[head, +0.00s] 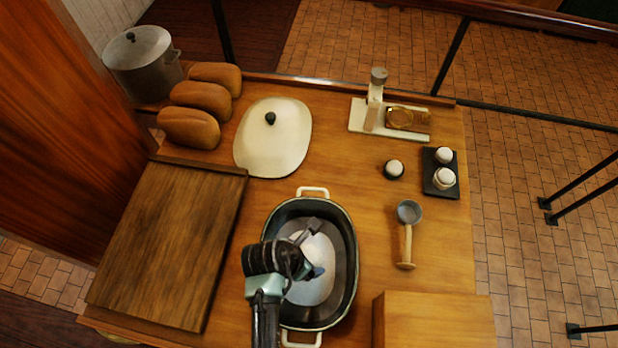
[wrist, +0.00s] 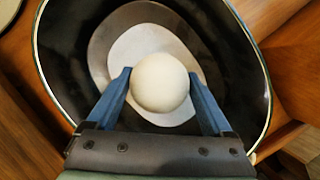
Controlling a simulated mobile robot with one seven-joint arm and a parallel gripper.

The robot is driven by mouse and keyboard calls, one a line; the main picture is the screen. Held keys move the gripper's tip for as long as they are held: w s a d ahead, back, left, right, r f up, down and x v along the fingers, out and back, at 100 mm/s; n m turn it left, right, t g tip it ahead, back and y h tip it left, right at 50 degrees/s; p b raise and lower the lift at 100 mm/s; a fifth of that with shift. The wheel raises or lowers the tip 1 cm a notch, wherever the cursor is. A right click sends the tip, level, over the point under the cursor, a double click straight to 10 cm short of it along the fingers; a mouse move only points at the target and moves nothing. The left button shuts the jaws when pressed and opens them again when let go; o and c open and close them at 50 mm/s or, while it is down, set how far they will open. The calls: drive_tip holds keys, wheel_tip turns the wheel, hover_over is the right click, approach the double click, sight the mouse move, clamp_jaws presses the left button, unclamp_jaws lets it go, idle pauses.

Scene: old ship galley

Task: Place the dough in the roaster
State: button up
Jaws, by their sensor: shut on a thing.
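The dough (wrist: 161,83) is a smooth, pale round ball between the two blue fingers of my gripper (wrist: 164,90) in the wrist view. My gripper (head: 312,253) is shut on it, inside the outline of the roaster (head: 346,270) in the head view. The roaster is a deep, dark oval pan with a pale rim and white end handles. Its dark inner wall (wrist: 243,60) surrounds the dough in the wrist view. A pale oval patch shows on the pan's floor behind the dough. I cannot tell whether the dough touches the floor.
The white lid (head: 272,145) lies behind the roaster, beside several bread loaves (head: 190,127). A cutting board (head: 170,240) is at left. A scoop (head: 407,235), shakers on a dark tray (head: 429,175) and a wooden box (head: 435,320) stand at right. A pot (head: 143,65) is back left.

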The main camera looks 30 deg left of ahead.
drive_tip(key=shift+f, duration=2)
drive_tip(key=shift+d, duration=0.1)
drive_tip(key=shift+f, duration=0.2)
drive_tip(key=o, duration=1.3)
drive_tip(key=shift+r, duration=0.1)
drive_tip(key=shift+r, duration=0.2)
drive_tip(key=v, duration=1.2)
drive_tip(key=shift+s+f, duration=0.1)
